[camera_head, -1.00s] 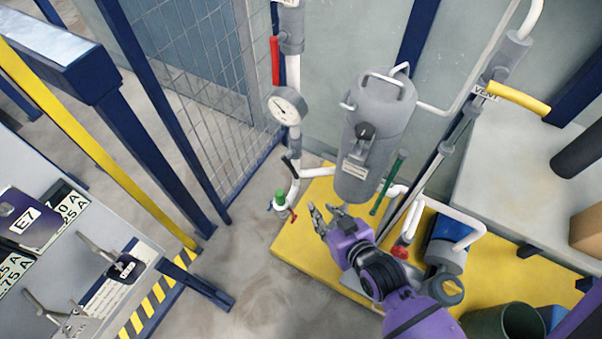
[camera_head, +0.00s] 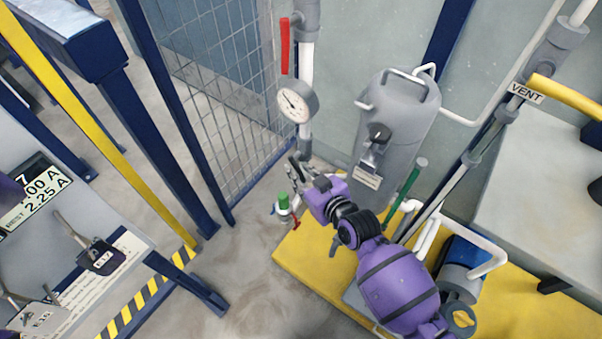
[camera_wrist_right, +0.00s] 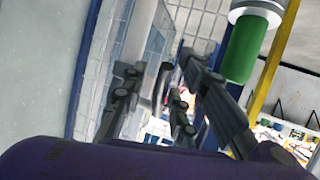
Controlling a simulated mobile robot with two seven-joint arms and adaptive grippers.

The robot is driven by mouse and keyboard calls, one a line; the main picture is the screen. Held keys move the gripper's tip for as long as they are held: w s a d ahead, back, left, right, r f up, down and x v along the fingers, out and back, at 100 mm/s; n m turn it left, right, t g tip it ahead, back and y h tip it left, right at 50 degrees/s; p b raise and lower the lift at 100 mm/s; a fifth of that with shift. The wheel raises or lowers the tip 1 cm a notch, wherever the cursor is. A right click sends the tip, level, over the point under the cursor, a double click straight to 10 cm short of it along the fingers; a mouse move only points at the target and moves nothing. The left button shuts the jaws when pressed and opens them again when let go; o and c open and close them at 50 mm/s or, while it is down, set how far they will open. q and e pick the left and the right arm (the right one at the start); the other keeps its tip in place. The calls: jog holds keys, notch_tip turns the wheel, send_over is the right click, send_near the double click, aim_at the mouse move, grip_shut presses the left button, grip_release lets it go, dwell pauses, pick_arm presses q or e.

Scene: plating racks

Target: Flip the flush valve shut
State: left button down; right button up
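No label reading flush is legible. My right gripper (camera_head: 298,168) is at the lower part of the white pipe below the gauge, and hides the black lever seen there earlier. In the right wrist view my gripper fingers (camera_wrist_right: 170,100) are spread apart, with a dark bar (camera_wrist_right: 162,85) between them; I cannot tell whether they touch it. Other handles are a red lever (camera_head: 285,46) on the upper pipe, a yellow lever (camera_head: 556,94) by the VENT label, a green lever (camera_head: 406,188) and a small red lever (camera_head: 296,223) at the lower fitting. My left gripper is not in view.
The pressure gauge (camera_head: 296,101) is just above my right gripper. The grey tank (camera_head: 398,112) stands to its right, on a yellow platform (camera_head: 310,248). A green cap (camera_head: 283,199) is close below, also in the wrist view (camera_wrist_right: 243,50). A mesh fence (camera_head: 225,100) stands left.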

jog(key=shift+w+a+f, duration=0.15)
jog(key=shift+w, duration=0.15)
grip_shut()
jog(key=shift+w, duration=0.1)
